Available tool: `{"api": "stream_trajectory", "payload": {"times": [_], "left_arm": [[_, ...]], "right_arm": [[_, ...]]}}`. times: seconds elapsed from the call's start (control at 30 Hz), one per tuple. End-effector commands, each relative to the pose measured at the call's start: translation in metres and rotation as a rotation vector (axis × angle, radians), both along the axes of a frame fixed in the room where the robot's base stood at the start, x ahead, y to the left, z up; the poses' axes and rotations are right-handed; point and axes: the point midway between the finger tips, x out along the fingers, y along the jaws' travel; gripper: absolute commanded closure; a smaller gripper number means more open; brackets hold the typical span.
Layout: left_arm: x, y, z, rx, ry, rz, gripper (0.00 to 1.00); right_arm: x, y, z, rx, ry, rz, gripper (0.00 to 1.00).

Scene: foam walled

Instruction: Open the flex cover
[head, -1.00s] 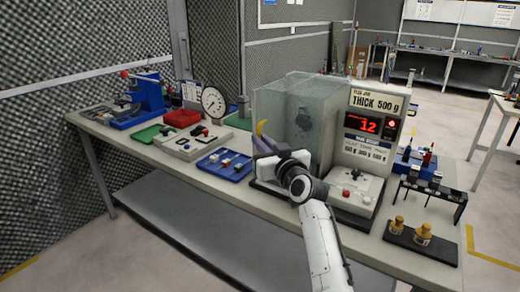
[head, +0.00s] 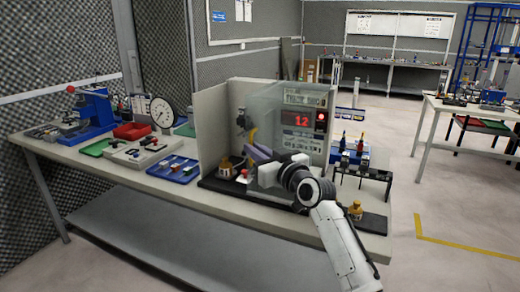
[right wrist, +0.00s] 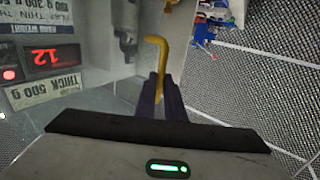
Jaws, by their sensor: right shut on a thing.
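The flex cover (head: 272,112) is a clear, greyish pane on the test station. In the head view it stands across the display panel, with the open bay (head: 215,125) showing to its left. Its yellow bent handle (head: 252,135) also shows in the right wrist view (right wrist: 157,50). My right gripper (head: 258,153) is shut on the handle, its purple fingers (right wrist: 161,98) on either side of the stem. The pane blurs the sign and lower labels behind it. My left gripper is in neither current view.
A brass weight (head: 228,168) and red knob (head: 243,175) are at the bay's front. Another brass weight (head: 355,210) stands at the right front near my arm. A black rack (head: 362,178) is to the right, a blue tray (head: 174,170) to the left. The lit display (head: 300,121) reads 12.

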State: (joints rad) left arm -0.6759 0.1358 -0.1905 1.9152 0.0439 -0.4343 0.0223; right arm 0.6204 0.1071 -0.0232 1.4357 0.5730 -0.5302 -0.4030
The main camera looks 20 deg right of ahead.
Motion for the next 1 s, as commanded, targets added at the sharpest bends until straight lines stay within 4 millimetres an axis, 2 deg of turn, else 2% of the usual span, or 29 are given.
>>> {"api": "stream_trajectory", "payload": {"times": [0.3,0.33,0.4,0.43,0.77,0.87,1.0], "left_arm": [[-0.009,0.000,-0.006,0.001,0.020,0.000,1.00],[-0.009,0.000,-0.006,0.001,0.021,0.000,1.00],[-0.009,0.000,-0.006,0.001,0.021,0.000,1.00],[-0.009,0.000,-0.007,0.002,0.022,0.000,1.00],[-0.009,0.000,-0.007,0.002,0.022,0.000,1.00],[-0.009,0.000,-0.007,0.002,0.022,0.000,1.00],[-0.009,0.000,-0.008,0.001,0.021,0.000,1.00]], "right_arm": [[-0.001,-0.002,0.000,0.000,0.001,-0.002,1.00],[-0.001,-0.002,0.000,0.000,0.001,-0.002,0.86],[-0.001,-0.002,0.000,0.000,0.001,-0.002,0.74],[-0.001,-0.002,0.000,0.000,0.001,-0.002,0.72],[-0.003,-0.003,-0.001,-0.001,0.001,-0.003,0.72],[-0.011,-0.005,-0.001,-0.002,0.000,-0.003,0.72],[-0.033,-0.010,-0.001,-0.003,-0.001,-0.004,0.72]]}}
